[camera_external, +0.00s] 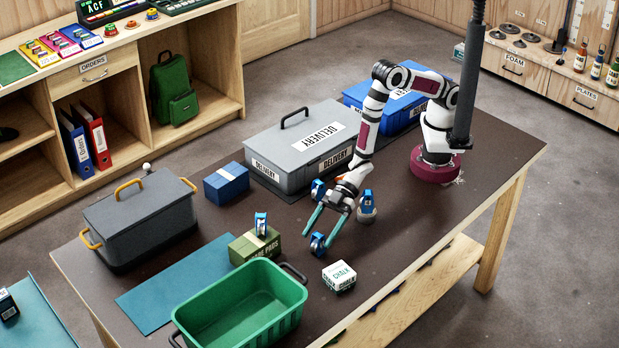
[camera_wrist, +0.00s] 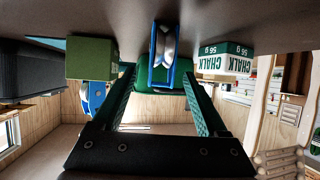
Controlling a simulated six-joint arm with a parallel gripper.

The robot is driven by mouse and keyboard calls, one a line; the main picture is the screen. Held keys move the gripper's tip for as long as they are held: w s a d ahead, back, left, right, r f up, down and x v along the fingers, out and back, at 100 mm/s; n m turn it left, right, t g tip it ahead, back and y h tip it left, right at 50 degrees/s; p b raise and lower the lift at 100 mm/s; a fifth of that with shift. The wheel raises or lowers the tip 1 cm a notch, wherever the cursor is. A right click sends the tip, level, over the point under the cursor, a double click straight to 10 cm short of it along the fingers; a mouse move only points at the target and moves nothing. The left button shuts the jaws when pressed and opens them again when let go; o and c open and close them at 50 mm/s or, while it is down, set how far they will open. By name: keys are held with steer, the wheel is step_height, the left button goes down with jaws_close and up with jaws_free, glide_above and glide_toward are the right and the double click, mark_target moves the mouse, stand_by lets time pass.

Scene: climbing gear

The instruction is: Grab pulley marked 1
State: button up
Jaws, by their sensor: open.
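Several blue pulleys are in the external view; I cannot read a number on any of them. One pulley (camera_external: 317,243) stands on the dark table at my fingertips. It also shows in the wrist view (camera_wrist: 165,52), ahead of and between the fingers, with a pale wheel. Another pulley (camera_external: 318,189) is beside my wrist, one pulley (camera_external: 366,199) is on a grey stand, and one pulley (camera_external: 260,225) stands on a green box (camera_external: 254,246). My gripper (camera_external: 317,237) is open, pointing down and forward, its teal fingers empty.
A white chalk box (camera_external: 339,277) is right of the near pulley. A green bin (camera_external: 290,292) stands in front. A blue box (camera_external: 226,184), a grey lidded pot (camera_external: 140,218) and a grey delivery case (camera_external: 265,145) are behind. A teal mat (camera_external: 170,290) lies at left.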

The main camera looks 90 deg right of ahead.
steer(key=shift+w+a+f, duration=0.3)
steer(key=shift+a, duration=0.1)
jaws_close()
steer(key=shift+r, duration=0.15)
